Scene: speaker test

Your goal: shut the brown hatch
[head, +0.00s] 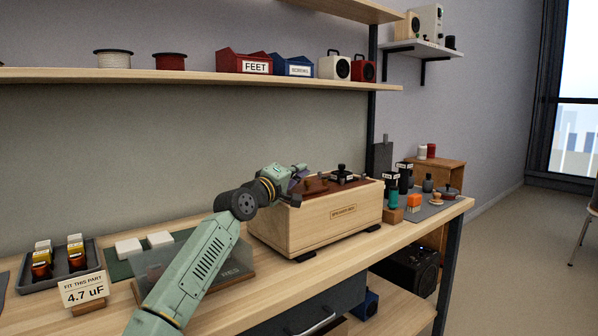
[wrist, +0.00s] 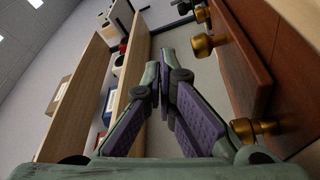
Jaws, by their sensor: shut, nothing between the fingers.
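A pale wooden speaker box (head: 315,226) stands on the bench with a brown top. The brown hatch (head: 316,187) seems to be the brown panel on that top, partly hidden by my gripper; I cannot tell how far open it is. In the wrist view a brown panel (wrist: 232,62) with brass knobs runs along the right side. My gripper (head: 300,176) is over the left part of the box top. In the wrist view my gripper (wrist: 160,88) has its purple-padded fingers together and empty, to the left of the brown panel and apart from it.
A black knob (head: 342,174) stands on the box top. Black and teal bottles (head: 393,190) stand close to its right. A shelf (head: 220,77) with bins and spools runs above the bench. A sign (head: 83,289) and a parts tray (head: 27,284) are at left.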

